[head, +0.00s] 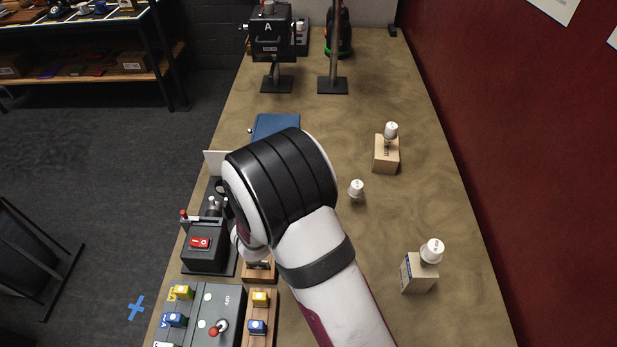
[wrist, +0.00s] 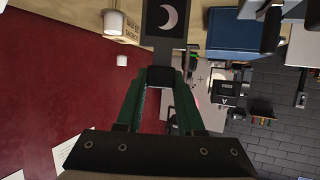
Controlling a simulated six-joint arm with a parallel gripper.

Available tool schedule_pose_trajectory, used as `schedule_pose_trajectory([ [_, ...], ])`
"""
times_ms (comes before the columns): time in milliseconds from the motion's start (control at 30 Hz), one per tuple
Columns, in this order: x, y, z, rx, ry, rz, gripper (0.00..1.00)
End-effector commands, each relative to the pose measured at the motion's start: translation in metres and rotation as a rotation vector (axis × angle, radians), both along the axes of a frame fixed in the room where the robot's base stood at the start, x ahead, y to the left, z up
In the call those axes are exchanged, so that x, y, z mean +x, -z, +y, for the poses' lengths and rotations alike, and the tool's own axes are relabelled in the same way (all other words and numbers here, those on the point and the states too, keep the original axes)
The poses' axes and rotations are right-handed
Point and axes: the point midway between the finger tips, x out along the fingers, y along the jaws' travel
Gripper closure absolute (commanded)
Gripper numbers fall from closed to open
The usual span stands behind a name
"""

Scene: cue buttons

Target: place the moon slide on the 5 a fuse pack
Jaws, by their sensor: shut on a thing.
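The moon slide (wrist: 165,20), a dark square with a pale crescent, stands out beyond the fingertips in the wrist view. My gripper (wrist: 162,76) has green fingers and is shut on the slide's lower part. In the head view my wrist and arm hide the gripper and slide. Two small cardboard boxes with white-capped pieces on top stand on the right of the bench, a far one (head: 386,153) and a near one (head: 418,273). Their labels are too small to read, so I cannot tell which is the 5 A fuse pack.
A loose white-capped piece (head: 356,188) stands right of my wrist. A black machine with a red switch (head: 200,243) and a grey button box (head: 215,310) line the left edge. A blue book-like block (head: 275,125) and a camera-like box (head: 271,35) stand farther back. The bench's right side is mostly clear.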

Motion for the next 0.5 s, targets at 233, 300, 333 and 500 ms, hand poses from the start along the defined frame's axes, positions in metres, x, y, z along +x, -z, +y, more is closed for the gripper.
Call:
schedule_pose_trajectory([
  [233, 0.0002, 0.0007, -0.0002, 0.000, 0.000, 0.000, 1.00],
  [300, 0.0001, 0.0021, -0.0003, 0.000, 0.000, 0.000, 0.60],
  [333, 0.0001, 0.0019, -0.0002, 0.000, 0.000, 0.000, 0.54],
  [500, 0.0002, 0.0017, -0.0003, 0.000, 0.000, 0.000, 0.33],
])
